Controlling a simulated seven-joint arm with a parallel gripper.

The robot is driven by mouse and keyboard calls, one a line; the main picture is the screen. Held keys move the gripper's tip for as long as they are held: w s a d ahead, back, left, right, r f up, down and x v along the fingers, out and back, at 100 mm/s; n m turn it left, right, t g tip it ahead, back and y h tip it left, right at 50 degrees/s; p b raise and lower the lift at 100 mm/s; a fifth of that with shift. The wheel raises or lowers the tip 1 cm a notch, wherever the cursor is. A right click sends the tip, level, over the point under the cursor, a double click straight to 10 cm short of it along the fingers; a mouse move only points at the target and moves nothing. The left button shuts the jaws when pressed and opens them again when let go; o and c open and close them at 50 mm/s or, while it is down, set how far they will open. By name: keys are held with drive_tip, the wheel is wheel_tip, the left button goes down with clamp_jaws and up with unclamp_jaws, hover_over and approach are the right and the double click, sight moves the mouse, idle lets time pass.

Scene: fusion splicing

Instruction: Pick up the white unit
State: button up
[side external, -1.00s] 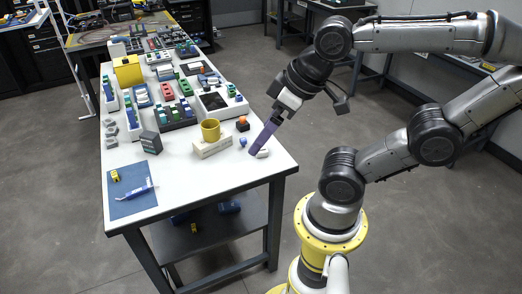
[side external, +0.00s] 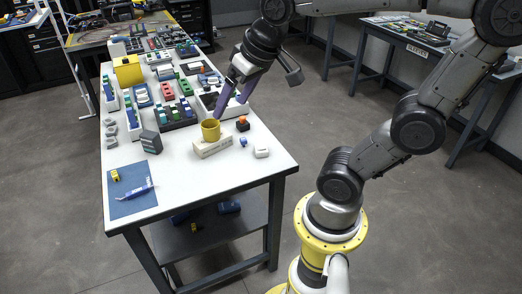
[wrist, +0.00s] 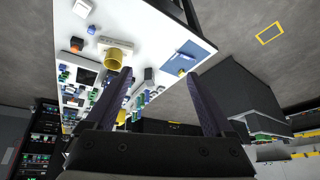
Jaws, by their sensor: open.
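A small white unit (side external: 261,152) lies near the front right corner of the white table; a small white piece at the table edge in the wrist view (wrist: 82,8) looks like the same unit. My gripper (side external: 228,108) is open with its two purple fingers apart and nothing seen between them. It is above the table, behind and left of the unit and clear of it. In the side view its fingers overlap the area just behind the yellow mug. The spread fingers also show in the wrist view (wrist: 157,75).
A yellow mug (side external: 210,130) stands at a long white block (side external: 213,148). A small blue piece (side external: 243,142) and an orange-topped dark block (side external: 242,124) sit near the unit. A blue mat (side external: 133,190) lies front left. Bins and parts crowd the back; the front middle is clear.

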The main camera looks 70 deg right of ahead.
drive_tip(key=w+d+f+m+g, duration=0.2)
drive_tip(key=w+d+f+m, duration=0.1)
drive_tip(key=w+d, duration=0.25)
drive_tip(key=m+g, duration=0.3)
drive_tip(key=m, duration=0.2)
hover_over(261, 145)
drive_tip(key=shift+y, duration=0.4)
drive_tip(key=f, duration=2.2)
drive_tip(key=shift+w+f, duration=0.35)
drive_tip(key=shift+w, duration=0.05)
drive_tip(key=f, duration=0.2)
drive_tip(key=s+f, duration=0.1)
drive_tip(key=f, duration=0.1)
drive_tip(key=shift+a+f, duration=0.15)
drive_tip(key=shift+f, duration=0.6)
clamp_jaws()
